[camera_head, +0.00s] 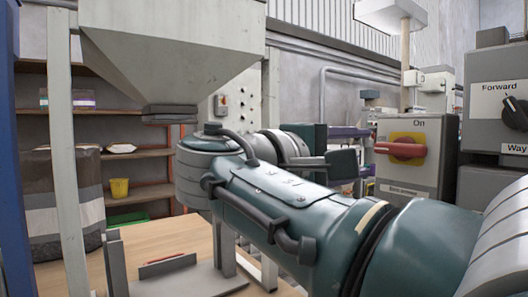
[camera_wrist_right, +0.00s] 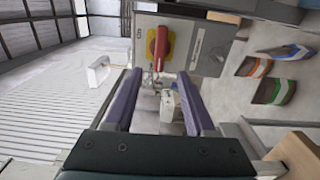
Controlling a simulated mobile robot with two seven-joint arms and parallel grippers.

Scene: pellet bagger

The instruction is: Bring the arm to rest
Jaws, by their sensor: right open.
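My right arm crosses the head view from the lower right, its teal links in front of the hopper stand. My right gripper (camera_head: 350,150) shows partly at the arm's far end, left of the switch box. In the right wrist view, the gripper (camera_wrist_right: 158,80) has its two purple fingers wide apart, with nothing between them. The grey switch box (camera_head: 425,170), marked "On", has a red handle (camera_head: 400,149) lying level on a yellow plate. The box (camera_wrist_right: 200,45) and the handle (camera_wrist_right: 165,45) also show ahead of the fingers in the wrist view. My left gripper is out of view.
A pale hopper (camera_head: 170,60) stands over a wooden table (camera_head: 180,235) at the left. A large sack (camera_head: 60,210) and shelves with a yellow cup (camera_head: 119,188) are behind. A grey control box (camera_head: 495,95) marked "Forward" is at the right edge. Several striped bags (camera_wrist_right: 270,90) show in the wrist view.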

